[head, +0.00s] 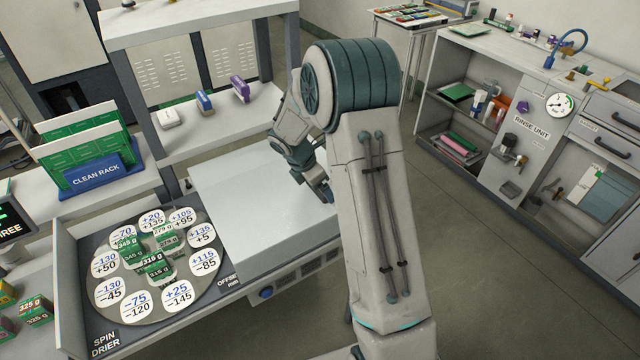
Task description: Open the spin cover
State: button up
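The spin drier (103,342) is at the lower left, a dark-floored bay with a round pale disc (190,285) in it. The disc carries several white number labels and green blocks marked in grams, all in plain view. A flat pale panel (255,215), which looks like the spin cover, lies to the right of the disc and leaves it uncovered. My gripper (327,192) is at the panel's right side, low and partly hidden behind my arm. I cannot tell whether it touches the panel or whether its fingers are open.
A blue clean rack (95,176) holding green boards stands behind the drier. A shelf (215,125) with small coloured blocks is at the back. A rinse unit bench (530,135) runs along the right. The floor (480,270) between it and my arm is clear.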

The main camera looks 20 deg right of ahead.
jog(key=shift+d, duration=0.1)
jog(key=o, duration=1.1)
jog(key=shift+r, duration=0.1)
jog(key=b+v, duration=0.1)
jog(key=v, duration=1.2)
jog(key=shift+a+r, duration=0.25)
jog(key=shift+r, duration=0.05)
